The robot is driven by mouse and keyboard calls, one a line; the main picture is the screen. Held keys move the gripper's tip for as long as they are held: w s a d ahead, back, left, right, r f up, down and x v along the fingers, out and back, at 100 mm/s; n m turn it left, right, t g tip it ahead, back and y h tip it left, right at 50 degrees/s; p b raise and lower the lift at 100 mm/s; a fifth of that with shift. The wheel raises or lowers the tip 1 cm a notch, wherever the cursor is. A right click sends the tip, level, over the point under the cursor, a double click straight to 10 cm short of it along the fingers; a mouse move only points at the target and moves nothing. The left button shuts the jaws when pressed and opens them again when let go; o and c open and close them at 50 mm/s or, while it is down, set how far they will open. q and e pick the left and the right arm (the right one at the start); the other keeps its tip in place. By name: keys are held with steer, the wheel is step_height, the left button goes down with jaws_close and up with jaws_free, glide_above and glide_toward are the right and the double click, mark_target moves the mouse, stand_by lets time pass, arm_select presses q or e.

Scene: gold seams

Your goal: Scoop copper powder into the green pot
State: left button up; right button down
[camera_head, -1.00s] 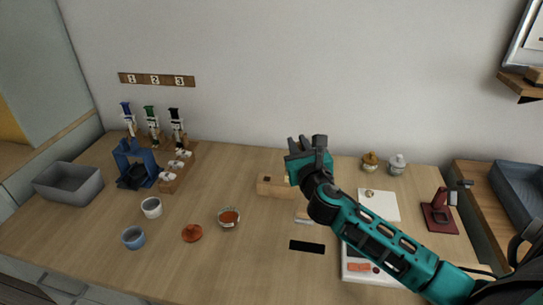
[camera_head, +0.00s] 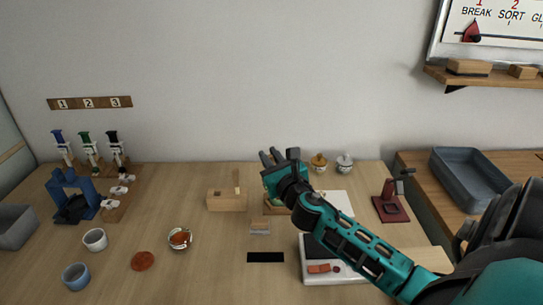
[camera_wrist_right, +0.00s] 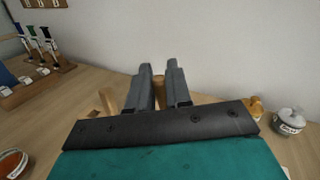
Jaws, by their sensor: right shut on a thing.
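My right gripper (camera_head: 273,157) is over the back middle of the table, fingers pointing to the wall. In the wrist view it is shut on a tan, wooden-looking piece (camera_wrist_right: 158,86), mostly hidden by the fingers; I cannot tell what it is. A small bowl (camera_head: 180,245) with orange-brown powder (camera_head: 180,238) stands left of centre, apart from the gripper; it also shows at the wrist view's left edge (camera_wrist_right: 12,163). I see no clearly green pot. A gold lidded jar (camera_head: 319,163) and a grey-white one (camera_head: 344,163) stand right of the gripper. My left gripper is not in view.
A wooden block (camera_head: 227,202) with an upright stick stands left of my gripper. A white cup (camera_head: 95,239), blue cup (camera_head: 76,276) and terracotta disc (camera_head: 142,260) are at left. A red stand (camera_head: 391,205) is at right.

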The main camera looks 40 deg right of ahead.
steer(key=shift+a+f+b, duration=0.15)
steer(key=shift+f+b, duration=0.5)
steer(key=shift+f, duration=0.3)
steer(key=shift+d+f+b, duration=0.25)
steer(key=shift+f+b, duration=0.4)
steer(key=shift+f, duration=0.15)
steer(key=shift+d+f+b, duration=0.2)
steer(key=shift+f+b, duration=0.45)
steer(key=shift+f, duration=0.15)
steer(key=shift+r, duration=0.15)
steer(key=shift+a+r+p, duration=0.25)
steer(key=shift+r+p, duration=0.85)
steer(key=shift+p, duration=0.2)
steer(key=shift+a+r+p, duration=0.2)
steer(key=shift+r+p, duration=0.9)
steer(key=shift+p, duration=0.15)
steer(key=shift+f, duration=0.1)
